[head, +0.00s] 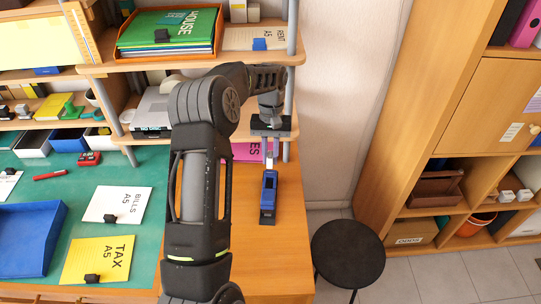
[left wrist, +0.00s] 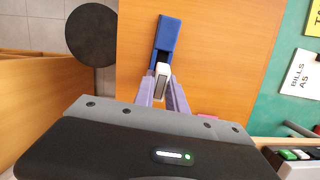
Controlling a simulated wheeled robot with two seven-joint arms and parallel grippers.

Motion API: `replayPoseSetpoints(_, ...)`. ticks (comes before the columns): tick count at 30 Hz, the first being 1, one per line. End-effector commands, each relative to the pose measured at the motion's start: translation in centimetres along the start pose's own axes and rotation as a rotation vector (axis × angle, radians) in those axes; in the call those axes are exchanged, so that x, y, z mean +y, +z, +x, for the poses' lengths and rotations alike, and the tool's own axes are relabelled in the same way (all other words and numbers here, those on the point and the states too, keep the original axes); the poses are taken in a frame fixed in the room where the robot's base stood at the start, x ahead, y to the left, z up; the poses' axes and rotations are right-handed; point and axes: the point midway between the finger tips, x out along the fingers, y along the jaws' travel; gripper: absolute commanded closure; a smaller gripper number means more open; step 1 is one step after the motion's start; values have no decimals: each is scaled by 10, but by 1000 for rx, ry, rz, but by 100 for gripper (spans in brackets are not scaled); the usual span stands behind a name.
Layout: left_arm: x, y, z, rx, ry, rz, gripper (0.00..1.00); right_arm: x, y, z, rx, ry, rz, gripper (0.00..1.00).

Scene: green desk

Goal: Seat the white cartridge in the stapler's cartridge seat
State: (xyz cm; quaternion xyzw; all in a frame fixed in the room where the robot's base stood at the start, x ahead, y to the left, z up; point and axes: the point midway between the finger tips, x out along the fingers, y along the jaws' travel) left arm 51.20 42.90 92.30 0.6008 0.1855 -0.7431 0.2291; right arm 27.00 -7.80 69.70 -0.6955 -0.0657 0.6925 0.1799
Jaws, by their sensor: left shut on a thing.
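The blue stapler (head: 268,198) stands on the bare wooden part of the desk, below my left gripper in the head view. In the left wrist view, the stapler (left wrist: 167,36) lies just beyond the fingertips, with a dark slot along it. My left gripper (head: 270,155) points down and is shut on the white cartridge (left wrist: 161,82), which sits between the two fingertips (left wrist: 161,86). The cartridge is at the near end of the stapler in the wrist view; I cannot tell whether they touch. The cartridge seat is not clearly visible. My right gripper is not in view.
A black round stool (head: 348,254) stands right of the desk. The wood around the stapler is clear. A shelf (head: 283,55) with posts rises behind. Left on the green mat lie a blue tray (head: 30,240) and paper sheets (head: 97,259).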

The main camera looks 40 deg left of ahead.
Motion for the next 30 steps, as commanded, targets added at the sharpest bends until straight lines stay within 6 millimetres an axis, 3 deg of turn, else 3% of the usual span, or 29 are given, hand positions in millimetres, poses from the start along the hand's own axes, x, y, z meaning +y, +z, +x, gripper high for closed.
replayPoseSetpoints(8,0,0,7,0,0,0,100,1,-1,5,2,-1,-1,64)
replayPoseSetpoints(30,0,0,58,1,0,-1,100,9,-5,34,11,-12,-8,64)
